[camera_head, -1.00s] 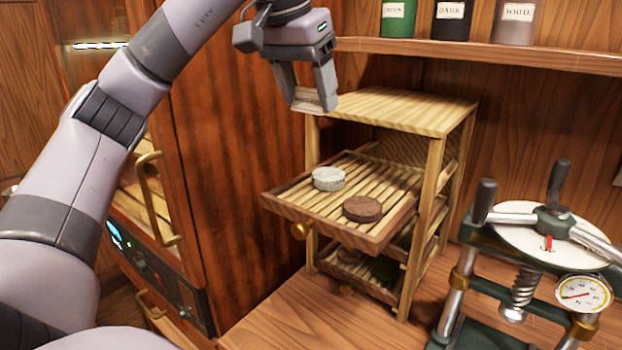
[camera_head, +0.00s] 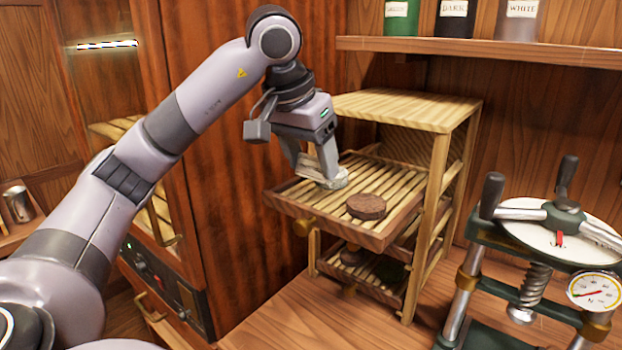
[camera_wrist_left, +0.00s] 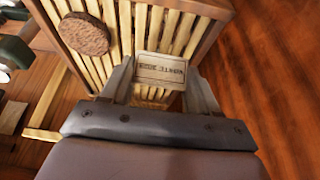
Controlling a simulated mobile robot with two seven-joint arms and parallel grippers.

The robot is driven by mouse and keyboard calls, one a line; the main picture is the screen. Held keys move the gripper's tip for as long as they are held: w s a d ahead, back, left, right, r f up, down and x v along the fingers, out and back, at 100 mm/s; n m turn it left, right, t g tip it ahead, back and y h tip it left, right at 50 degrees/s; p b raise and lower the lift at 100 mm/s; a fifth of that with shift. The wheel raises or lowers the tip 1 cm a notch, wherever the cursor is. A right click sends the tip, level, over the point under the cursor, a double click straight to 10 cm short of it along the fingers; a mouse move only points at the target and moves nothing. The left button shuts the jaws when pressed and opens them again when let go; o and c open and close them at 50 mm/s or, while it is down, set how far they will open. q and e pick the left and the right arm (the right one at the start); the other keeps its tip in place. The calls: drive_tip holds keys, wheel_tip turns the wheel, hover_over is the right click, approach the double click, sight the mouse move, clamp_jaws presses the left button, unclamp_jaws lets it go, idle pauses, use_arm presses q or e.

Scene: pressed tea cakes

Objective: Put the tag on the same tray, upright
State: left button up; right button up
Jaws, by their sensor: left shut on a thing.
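My left gripper (camera_head: 314,172) is shut on a small pale tag (camera_wrist_left: 160,69), which shows lettering upside down between the fingers in the wrist view. The gripper points down over the left part of the pulled-out slatted tray (camera_head: 330,229). A dark brown tea cake (camera_head: 366,206) lies to the right on the same tray and also shows in the wrist view (camera_wrist_left: 84,33). I cannot tell whether the tag touches the tray. My right gripper is not in view.
The wooden rack (camera_head: 437,200) has a top board (camera_head: 405,107) behind the gripper and a lower tray (camera_head: 360,275) with dark cakes. A tall wooden cabinet (camera_head: 225,200) stands close on the left. A press with a gauge (camera_head: 594,291) stands right. Canisters line the shelf (camera_head: 480,50).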

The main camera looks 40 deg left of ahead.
sight(310, 172)
use_arm(q)
drive_tip(key=shift+f, duration=1.55)
drive_tip(key=shift+f, duration=0.1)
drive_tip(key=o, duration=0.7)
drive_tip(key=shift+p+v, duration=1.25)
drive_tip(key=shift+v, duration=4.85)
drive_tip(key=shift+w, duration=0.15)
